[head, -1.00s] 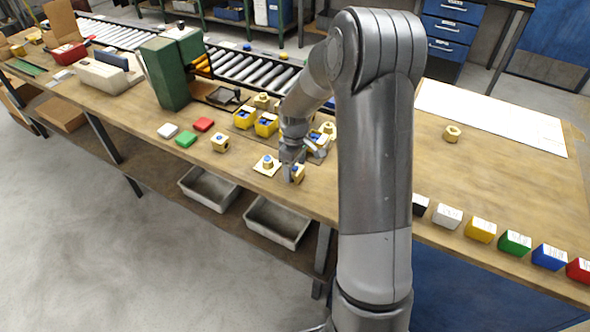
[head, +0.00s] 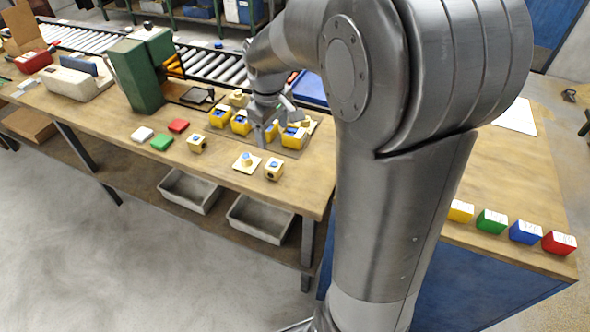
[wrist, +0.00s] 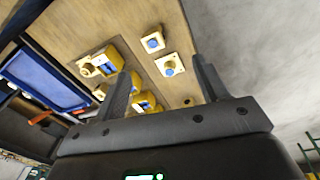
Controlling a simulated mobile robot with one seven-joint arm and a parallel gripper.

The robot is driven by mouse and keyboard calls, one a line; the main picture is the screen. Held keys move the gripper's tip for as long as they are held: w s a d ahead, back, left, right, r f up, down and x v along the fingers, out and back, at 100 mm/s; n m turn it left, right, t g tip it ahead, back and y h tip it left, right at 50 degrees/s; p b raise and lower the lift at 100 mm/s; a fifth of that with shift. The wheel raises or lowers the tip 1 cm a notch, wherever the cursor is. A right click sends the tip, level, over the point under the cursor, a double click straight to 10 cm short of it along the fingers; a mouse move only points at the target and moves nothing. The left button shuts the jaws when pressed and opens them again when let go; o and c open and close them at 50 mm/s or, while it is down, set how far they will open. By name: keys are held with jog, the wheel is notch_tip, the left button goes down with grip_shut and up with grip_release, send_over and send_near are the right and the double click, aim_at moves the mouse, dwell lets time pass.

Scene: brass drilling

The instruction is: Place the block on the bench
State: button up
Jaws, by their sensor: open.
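A brass-yellow block (head: 273,169) with a blue mark on top stands on the wooden bench (head: 225,178) near its front edge. It also shows in the wrist view (wrist: 152,42), next to a pale plate (wrist: 170,65) bearing a brass piece with a blue top. The plate (head: 246,163) lies just left of the block in the head view. My gripper (head: 266,140) is above the bench behind the block and plate, apart from both. In the wrist view its two fingers (wrist: 161,66) are spread with nothing between them.
Another block (head: 197,143) and red, green and white pieces (head: 161,142) lie to the left. A green machine (head: 137,77) stands further left. Coloured boxes (head: 491,221) line the right bench.

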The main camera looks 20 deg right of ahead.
jog(key=s+a+r+m+t, duration=0.1)
jog(key=s+r+m+t, duration=0.1)
jog(key=s, duration=0.9)
jog(key=s+a+r+m+t, duration=0.1)
jog(key=s+r+m, duration=0.3)
jog(key=s, duration=0.7)
jog(key=shift+s+a+r+m+t+y, duration=0.15)
jog(key=shift+a+r+m+t+y, duration=0.2)
jog(key=shift+r+t, duration=0.5)
